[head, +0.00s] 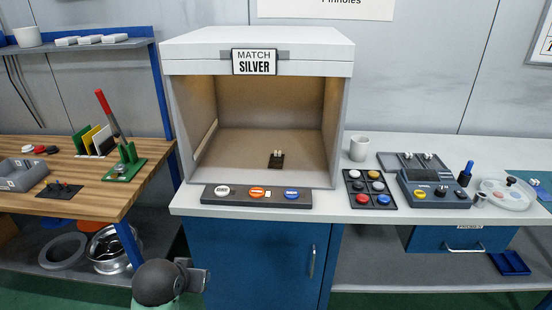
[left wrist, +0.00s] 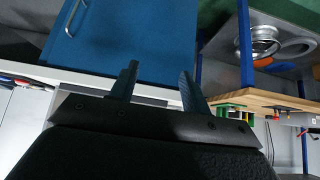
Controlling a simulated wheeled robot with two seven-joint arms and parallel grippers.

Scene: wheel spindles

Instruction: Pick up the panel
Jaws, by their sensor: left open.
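A small dark panel (head: 276,162) with little pale pegs lies on the floor of the open light booth (head: 215,155), near its middle. Another dark panel (head: 58,191) with small pegs lies on the wooden bench at the left. I cannot tell which one the task names. My left gripper (left wrist: 158,72) is open and empty in the left wrist view, with the blue cabinet beyond its fingers. Part of my left arm shows at the bottom of the head view, low in front of the bench and well apart from both panels. My right gripper is not in view.
A button bar (head: 257,196) lines the booth's front edge. A white cup (head: 359,148), a tray of coloured knobs (head: 369,189) and a grey device (head: 434,188) stand to the right. A green stand (head: 124,166) with a red-tipped tool and a grey bin (head: 22,174) are on the wooden bench.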

